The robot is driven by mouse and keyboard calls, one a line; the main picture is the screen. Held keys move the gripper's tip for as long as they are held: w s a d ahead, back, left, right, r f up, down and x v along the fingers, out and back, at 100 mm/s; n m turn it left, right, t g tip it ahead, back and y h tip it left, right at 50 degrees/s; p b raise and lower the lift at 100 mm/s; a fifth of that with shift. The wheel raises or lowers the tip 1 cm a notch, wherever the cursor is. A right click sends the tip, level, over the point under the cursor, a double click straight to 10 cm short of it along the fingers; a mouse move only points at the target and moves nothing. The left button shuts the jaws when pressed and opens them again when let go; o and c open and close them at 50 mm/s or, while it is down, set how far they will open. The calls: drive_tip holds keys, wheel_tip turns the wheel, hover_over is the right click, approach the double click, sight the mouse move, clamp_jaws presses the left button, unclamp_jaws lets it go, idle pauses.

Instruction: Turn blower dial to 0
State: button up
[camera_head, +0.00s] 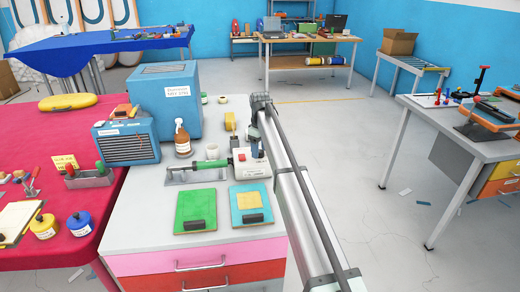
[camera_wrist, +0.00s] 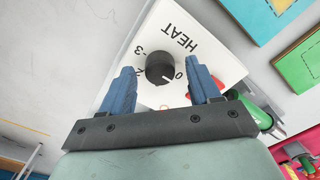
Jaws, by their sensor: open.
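The blower unit is a white box (camera_head: 252,165) on the grey worktop, beside my arm. Its black round dial (camera_wrist: 160,68) shows in the wrist view on a white face marked HEAT, with 0, 2 and 3 around it. A pale pointer line on the dial points toward the lower right, close to the 0. I cannot tell if it lines up exactly. My gripper (camera_wrist: 160,72) is open, with its blue fingers on either side of the dial. A gap shows between the dial and each finger. In the head view my arm hides part of the unit.
A green-handled tool (camera_head: 196,168) lies left of the unit. A green board (camera_head: 195,208) and a blue-yellow board (camera_head: 250,200) lie in front. A brown spray bottle (camera_head: 182,140) and a blue machine (camera_head: 170,98) stand behind to the left. Open floor lies to the right.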

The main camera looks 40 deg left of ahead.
sight(260, 151)
wheel_tip(260, 151, up, 14)
drive_tip(key=shift+f, duration=0.15)
idle(0.4)
idle(0.4)
